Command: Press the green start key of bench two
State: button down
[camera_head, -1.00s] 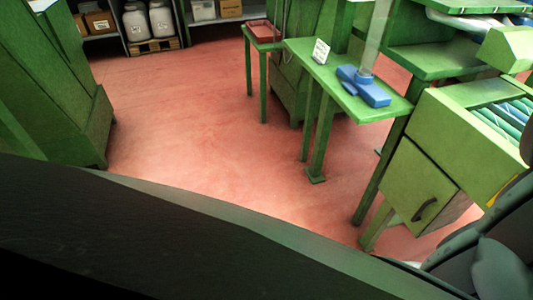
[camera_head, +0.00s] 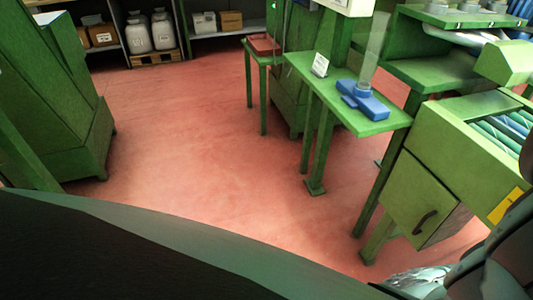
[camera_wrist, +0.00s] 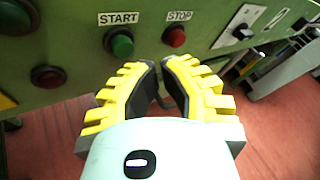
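In the wrist view a green round key (camera_wrist: 121,43) sits on a green panel (camera_wrist: 75,30) under a white START label (camera_wrist: 118,19). A red round key (camera_wrist: 174,36) sits to its right under a STOP label (camera_wrist: 179,16). My gripper (camera_wrist: 160,66), with yellow ribbed fingers and black pads, points at the panel. Its tips are nearly together and show nothing held, and appear below and between the two keys. I cannot tell their distance from the panel. No bench number is readable. My gripper does not show in the head view.
In the head view a green shelf bears a blue fixture (camera_head: 362,101) and a small sign (camera_head: 320,65). Red floor (camera_head: 210,130) lies open between green machines.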

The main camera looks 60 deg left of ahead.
jog(key=shift+w+d, duration=0.1)
jog(key=shift+w, duration=0.05)
jog(key=c, duration=1.6)
grip_release()
grip_shut()
jog(key=shift+w, duration=0.1)
jog(key=shift+w+d, duration=0.1)
jog(key=shift+w, duration=0.2)
